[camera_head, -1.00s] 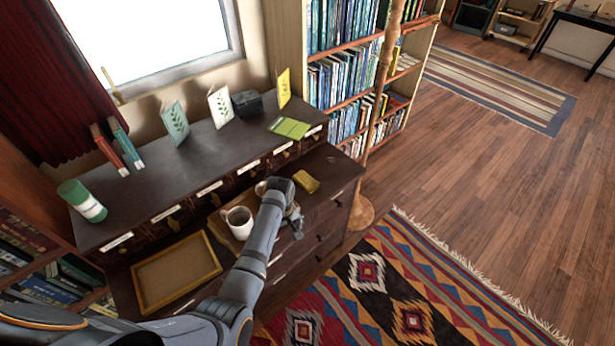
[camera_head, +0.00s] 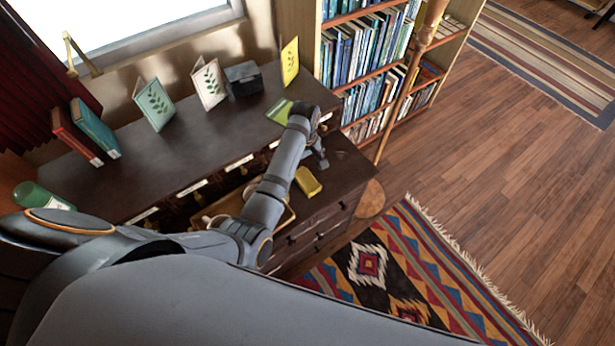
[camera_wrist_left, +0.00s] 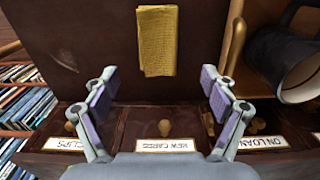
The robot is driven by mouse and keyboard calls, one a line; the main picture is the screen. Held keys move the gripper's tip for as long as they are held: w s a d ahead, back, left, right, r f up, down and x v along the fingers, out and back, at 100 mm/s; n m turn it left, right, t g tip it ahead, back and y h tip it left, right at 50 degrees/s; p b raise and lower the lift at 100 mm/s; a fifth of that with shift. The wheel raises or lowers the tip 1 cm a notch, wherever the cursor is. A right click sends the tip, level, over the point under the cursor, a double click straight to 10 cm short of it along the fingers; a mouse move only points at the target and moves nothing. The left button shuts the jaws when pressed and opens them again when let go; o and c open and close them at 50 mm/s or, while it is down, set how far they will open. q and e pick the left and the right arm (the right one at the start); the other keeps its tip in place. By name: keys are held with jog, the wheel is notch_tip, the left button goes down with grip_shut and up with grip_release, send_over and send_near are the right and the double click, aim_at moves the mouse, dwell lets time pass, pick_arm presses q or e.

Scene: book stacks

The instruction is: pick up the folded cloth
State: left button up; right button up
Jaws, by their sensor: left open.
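The folded cloth (camera_head: 307,181) is a small yellow, oblong pad lying flat on the lower dark ledge of the cabinet, near its right end. In the left wrist view the cloth (camera_wrist_left: 157,42) lies ahead of the fingers, roughly centred between them and apart from both. My left gripper (camera_head: 318,152) is beside the cloth, above the cabinet in the head view. Its two fingers (camera_wrist_left: 160,84) are spread wide with nothing between them. My right gripper does not show.
Labelled drawers (camera_wrist_left: 165,125) lie below the fingers in the wrist view. A dark mug (camera_wrist_left: 292,62) is at its right. Upright cards (camera_head: 208,82), books (camera_head: 95,130) and a dark box (camera_head: 243,79) stand on the cabinet top. A bookcase (camera_head: 350,60) is to the right.

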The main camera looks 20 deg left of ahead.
aim_at(305, 176)
pick_arm(q)
jog(key=shift+w+f, duration=0.15)
jog(key=shift+f, duration=0.45)
jog(key=shift+w+f, duration=0.15)
jog(key=shift+f, duration=0.45)
jog(key=shift+a+f, duration=0.1)
jog(key=shift+f, duration=0.8)
notch_tip(305, 176, down, 3)
jog(key=shift+a+r, duration=0.1)
jog(key=shift+w+f, duration=0.1)
jog(key=shift+f, duration=0.25)
jog(key=c, duration=0.6)
jog(key=shift+c, duration=1.4)
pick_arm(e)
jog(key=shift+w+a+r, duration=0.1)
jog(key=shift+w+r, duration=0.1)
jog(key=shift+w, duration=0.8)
